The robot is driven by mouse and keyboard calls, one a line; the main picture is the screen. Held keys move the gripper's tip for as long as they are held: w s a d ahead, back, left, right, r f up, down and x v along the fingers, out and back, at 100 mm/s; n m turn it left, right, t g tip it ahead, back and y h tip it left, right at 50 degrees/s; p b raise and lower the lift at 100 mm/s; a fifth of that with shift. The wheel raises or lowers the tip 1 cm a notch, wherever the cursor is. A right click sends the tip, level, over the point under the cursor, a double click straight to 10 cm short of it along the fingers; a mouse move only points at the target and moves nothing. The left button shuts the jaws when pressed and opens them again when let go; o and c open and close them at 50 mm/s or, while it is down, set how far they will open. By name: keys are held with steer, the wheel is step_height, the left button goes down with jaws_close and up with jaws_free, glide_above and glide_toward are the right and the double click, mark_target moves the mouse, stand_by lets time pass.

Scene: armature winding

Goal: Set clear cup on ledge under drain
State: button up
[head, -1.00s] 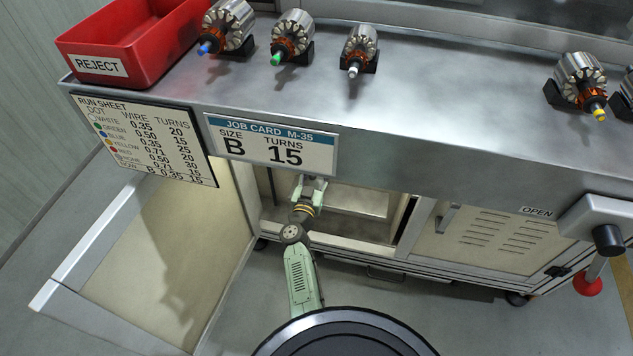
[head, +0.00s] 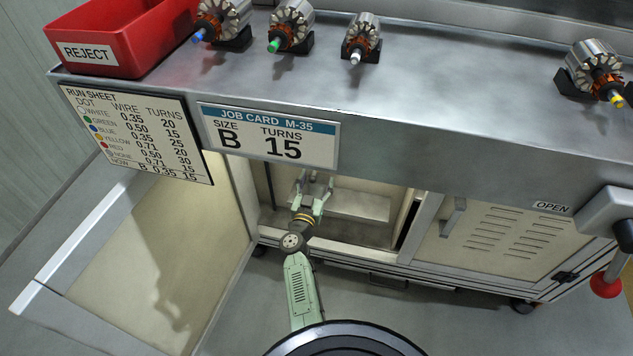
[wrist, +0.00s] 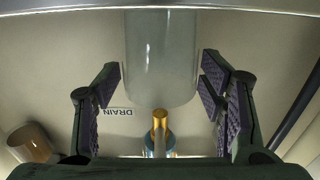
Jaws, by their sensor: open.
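The clear cup (wrist: 162,50) is a translucent cylinder in the wrist view, between the two spread fingers, with a gap on each side. That view is upside down, as the DRAIN label (wrist: 118,111) shows. The cup's open end lies close to the brass drain tip (wrist: 160,118). My gripper (wrist: 162,82) is open. In the head view my gripper (head: 315,188) reaches into the open cabinet, at the pale ledge (head: 360,206). The cup is too small to make out surely there, and its contact with the ledge is not clear.
The open cabinet door (head: 150,240) stands at left, and a closed vented door (head: 500,235) at right. The bench edge (head: 420,165) overhangs the opening. A brown cylinder (wrist: 32,142) shows at the side of the wrist view.

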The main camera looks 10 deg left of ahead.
steer(key=shift+r, duration=0.15)
steer(key=shift+s, duration=0.25)
steer(key=s+p, duration=0.2)
steer(key=s, duration=0.9)
steer(key=shift+s, duration=0.25)
steer(key=shift+r, duration=0.1)
